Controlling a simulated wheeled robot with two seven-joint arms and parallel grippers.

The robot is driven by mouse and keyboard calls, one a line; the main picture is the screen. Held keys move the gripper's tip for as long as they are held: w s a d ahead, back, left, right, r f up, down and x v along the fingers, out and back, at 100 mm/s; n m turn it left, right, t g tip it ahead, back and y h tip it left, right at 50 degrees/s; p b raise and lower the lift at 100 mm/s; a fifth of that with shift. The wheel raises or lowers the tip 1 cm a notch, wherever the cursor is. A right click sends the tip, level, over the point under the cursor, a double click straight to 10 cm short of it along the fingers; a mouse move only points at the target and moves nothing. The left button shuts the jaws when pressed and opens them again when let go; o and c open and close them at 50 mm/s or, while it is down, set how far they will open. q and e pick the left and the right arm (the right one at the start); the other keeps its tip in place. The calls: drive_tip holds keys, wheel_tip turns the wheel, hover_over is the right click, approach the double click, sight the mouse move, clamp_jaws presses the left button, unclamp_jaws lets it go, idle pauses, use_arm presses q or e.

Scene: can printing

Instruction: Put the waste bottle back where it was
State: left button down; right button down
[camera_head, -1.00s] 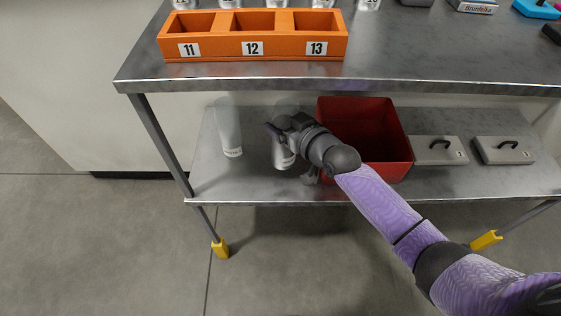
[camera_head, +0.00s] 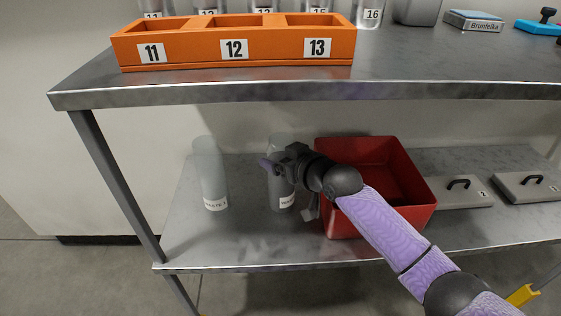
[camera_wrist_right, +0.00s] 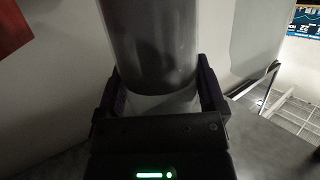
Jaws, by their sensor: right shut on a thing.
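A translucent grey waste bottle (camera_head: 281,197) stands upright on the lower shelf, left of the red bin. Its white label shows below my gripper, partly readable. My right gripper (camera_head: 275,168) is shut on this bottle around its body. In the right wrist view the bottle (camera_wrist_right: 152,45) rises between the two fingers (camera_wrist_right: 160,95). A second waste bottle (camera_head: 211,175), with a white label, stands upright on the shelf to the left, apart from the first. I cannot tell whether the held bottle's base touches the shelf. My left gripper is not in view.
The red bin (camera_head: 426,205) stands close to the right of the held bottle. Grey lidded boxes (camera_head: 462,195) lie farther right on the lower shelf (camera_head: 250,250). Above is the tabletop (camera_head: 300,90) with the orange rack (camera_head: 130,54) and several labelled cans. The shelf's front is clear.

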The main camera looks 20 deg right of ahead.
unclamp_jaws()
drive_tip(key=shift+s+r, duration=0.1)
drive_tip(key=shift+r, duration=0.15)
use_arm(q)
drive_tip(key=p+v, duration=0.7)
drive_tip(key=p, duration=0.1)
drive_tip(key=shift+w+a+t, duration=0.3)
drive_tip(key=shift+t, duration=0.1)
use_arm(e)
drive_tip(key=v, duration=1.1)
drive_tip(key=shift+s, duration=0.4)
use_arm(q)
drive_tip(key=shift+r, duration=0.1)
use_arm(e)
drive_tip(key=shift+d, duration=0.15)
